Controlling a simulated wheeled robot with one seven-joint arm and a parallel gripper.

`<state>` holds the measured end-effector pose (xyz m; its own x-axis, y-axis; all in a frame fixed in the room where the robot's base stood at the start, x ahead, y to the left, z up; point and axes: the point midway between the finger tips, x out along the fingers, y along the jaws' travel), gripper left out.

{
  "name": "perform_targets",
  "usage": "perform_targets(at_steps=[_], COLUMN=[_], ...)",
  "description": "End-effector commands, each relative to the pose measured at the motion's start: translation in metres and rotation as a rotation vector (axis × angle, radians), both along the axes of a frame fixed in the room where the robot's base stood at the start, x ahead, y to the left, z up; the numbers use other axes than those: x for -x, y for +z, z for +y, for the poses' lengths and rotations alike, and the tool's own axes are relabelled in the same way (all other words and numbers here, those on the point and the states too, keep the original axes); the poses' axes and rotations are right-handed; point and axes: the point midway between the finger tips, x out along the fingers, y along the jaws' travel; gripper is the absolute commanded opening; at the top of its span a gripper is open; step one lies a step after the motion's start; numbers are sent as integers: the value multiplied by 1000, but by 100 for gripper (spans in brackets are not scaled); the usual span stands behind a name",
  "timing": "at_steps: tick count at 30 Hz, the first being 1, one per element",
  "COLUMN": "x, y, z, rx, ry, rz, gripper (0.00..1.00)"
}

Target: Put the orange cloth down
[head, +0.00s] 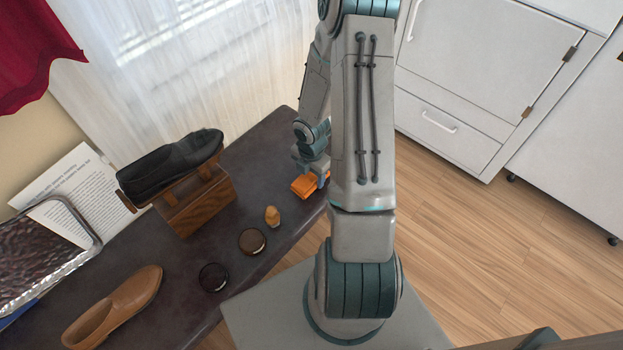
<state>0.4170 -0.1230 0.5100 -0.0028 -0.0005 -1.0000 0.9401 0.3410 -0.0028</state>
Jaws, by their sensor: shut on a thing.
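The orange cloth (304,186) is a small folded bundle at the right end of the dark table, near its front edge. My gripper (316,176) is over its right side and shut on it. My arm hides part of the gripper and the area behind it. I cannot tell whether the cloth touches the table top or is held just above it.
The dark table (262,160) holds a black shoe (170,165) on a wooden stand (197,208), a tan shoe (113,308), a small wooden piece (272,216), a brown round tin (252,241), a dark round tin (213,277) and a metal tray (93,240). White cabinets (480,70) stand at right.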

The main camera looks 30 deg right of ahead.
Motion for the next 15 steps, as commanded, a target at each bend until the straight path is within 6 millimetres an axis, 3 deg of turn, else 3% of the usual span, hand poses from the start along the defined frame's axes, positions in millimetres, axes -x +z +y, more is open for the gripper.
perform_targets(at_steps=[2, 13, 14, 15], x=[0, 0, 0, 0], y=[-14, -18, -17, -16], z=[0, 0, 0, 0], rx=[0, 0, 0, 0], ry=[2, 0, 0, 0], rz=[0, 0, 0, -1], gripper=[35, 35, 58, 70])
